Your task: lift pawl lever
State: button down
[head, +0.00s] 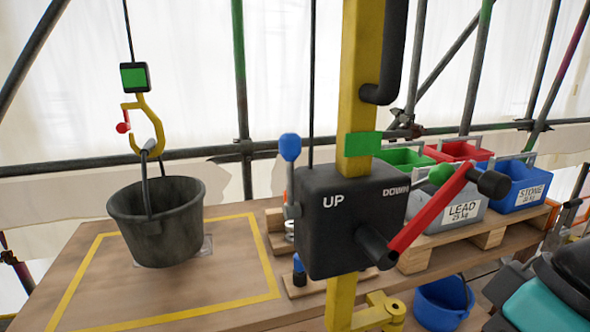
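The pawl lever appears to be the upright grey lever with a blue knob (290,148) on the left side of the black winch box (345,222). The box is marked UP and DOWN and sits on a yellow post (361,75). The lever stands about upright, its foot by the box's left side, and nothing touches its knob. My gripper (508,283) seems to be the dark blocky part at the lower right edge, by a teal and black arm part. It is well apart from the lever, and its fingers cannot be made out.
A red crank (430,215) with a black grip sticks out right of the box. A dark bucket (157,220) hangs from a yellow hook (146,122) at left. Green, red, grey and blue bins (519,184) stand on a pallet. A blue bucket (441,303) is below.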

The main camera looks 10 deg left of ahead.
aim_at(290, 143)
jog(key=u, duration=0.6)
jog(key=k, duration=0.65)
jog(key=u, duration=1.05)
jog(key=i, duration=1.2)
jog(key=z, duration=0.35)
